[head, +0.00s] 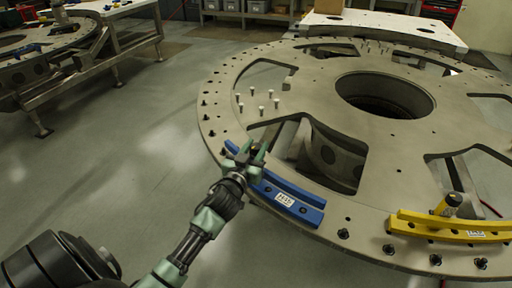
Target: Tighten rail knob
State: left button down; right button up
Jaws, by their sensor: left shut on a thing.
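A blue curved rail (290,190) with a white label lies on the near left rim of the large grey turret plate (325,118). My left gripper (252,153) is at the left part of this rail, with its green fingers shut on a small dark thing, seemingly the rail knob, mostly hidden between them. A yellow rail (440,228) lies on the plate's near right rim, with an upright black and yellow knob (449,204) on its back side. My right gripper is not in view.
Several pale pegs (257,106) stand on the plate left of its central hole, and dark bolts line the rim. Another plate on a metal stand (75,60) is at the upper left. The floor (130,170) between is clear.

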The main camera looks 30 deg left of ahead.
pick_arm(q)
jog(key=shift+a+r+m+h+p, duration=0.1)
jog(key=shift+m+h+p, duration=0.55)
jog(key=shift+h, duration=0.35)
jog(key=shift+m+h+p, duration=0.4)
jog(key=shift+m+h, duration=0.35)
jog(key=shift+h, duration=0.45)
jog(key=shift+a+m+h, duration=0.1)
jog(key=shift+m+h, duration=0.4)
jog(key=shift+h, duration=0.3)
jog(key=shift+f+m+h+b, duration=0.2)
jog(key=shift+m+h+b, duration=0.15)
jog(key=shift+m+h, duration=0.7)
jog(key=m+g+h+b, duration=0.4)
jog(key=g+h+b, duration=0.1)
jog(key=h+b, duration=0.1)
jog(key=m+g+h+b, duration=0.4)
jog(key=m+h+b, duration=0.1)
jog(key=b, duration=0.3)
jog(key=shift+f+g+h+b, duration=0.15)
jog(key=shift+g+h+b, duration=0.15)
jog(key=shift+g+h, duration=0.15)
jog(key=shift+r+m+g+h+b, duration=0.2)
jog(key=shift+m+g+h+b, duration=0.2)
jog(key=shift+m+g+b, duration=0.4)
jog(key=shift+d, duration=0.2)
jog(key=c, duration=1)
grip_release()
jog(key=shift+o, duration=0.2)
